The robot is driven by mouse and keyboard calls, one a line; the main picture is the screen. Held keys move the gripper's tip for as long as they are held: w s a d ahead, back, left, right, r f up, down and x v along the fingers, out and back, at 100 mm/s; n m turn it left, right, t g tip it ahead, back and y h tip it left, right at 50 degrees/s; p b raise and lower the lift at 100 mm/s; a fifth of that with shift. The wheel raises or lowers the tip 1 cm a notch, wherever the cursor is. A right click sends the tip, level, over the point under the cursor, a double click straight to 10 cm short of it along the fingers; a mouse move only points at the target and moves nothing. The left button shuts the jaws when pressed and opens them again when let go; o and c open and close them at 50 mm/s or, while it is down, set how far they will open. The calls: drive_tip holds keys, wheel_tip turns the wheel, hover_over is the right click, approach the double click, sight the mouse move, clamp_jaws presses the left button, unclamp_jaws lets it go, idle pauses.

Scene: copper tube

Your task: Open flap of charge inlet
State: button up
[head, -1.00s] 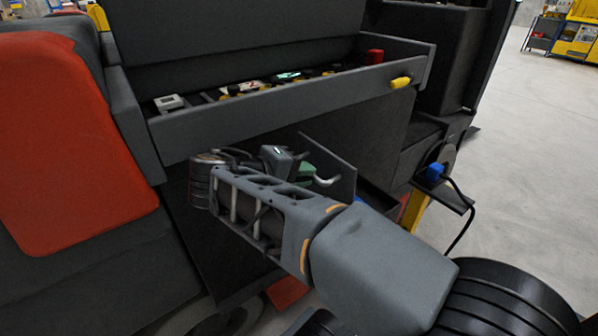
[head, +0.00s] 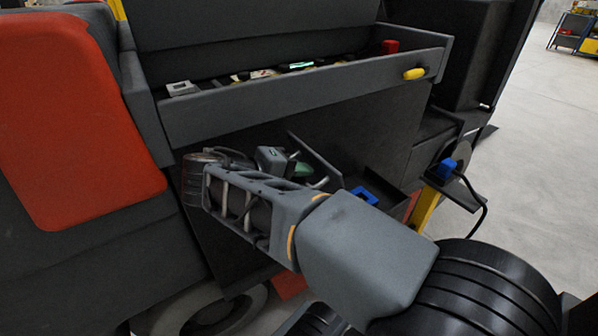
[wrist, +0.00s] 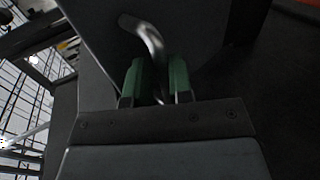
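The flap (head: 318,158) of the charge inlet is a dark panel on the machine's side, below the long drawer. It stands swung out at an angle. The blue charge inlet (head: 365,195) shows to its right in the head view. A curved metal handle (wrist: 150,38) sticks out from the flap's face in the wrist view. My gripper (wrist: 159,82) has green fingers, one on each side of the handle, with little gap left; it looks shut on it. In the head view, my gripper (head: 300,168) is at the flap, partly hidden by my own wrist.
A shallow drawer (head: 300,103) with small parts and a yellow knob (head: 413,73) juts out just above my arm. A blue plug (head: 447,168) with a black cable sits on a bracket at right. A red panel (head: 75,130) is at left. Open floor lies at far right.

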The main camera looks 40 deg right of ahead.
drive_tip(key=shift+o, duration=1.4)
drive_tip(key=shift+a+r, duration=0.1)
drive_tip(key=shift+r, duration=0.1)
drive_tip(key=shift+w+a, duration=0.1)
drive_tip(key=p+v, duration=0.6)
drive_tip(key=v, duration=0.7)
drive_tip(key=shift+a+r+p, duration=0.1)
drive_tip(key=shift+a+p, duration=0.2)
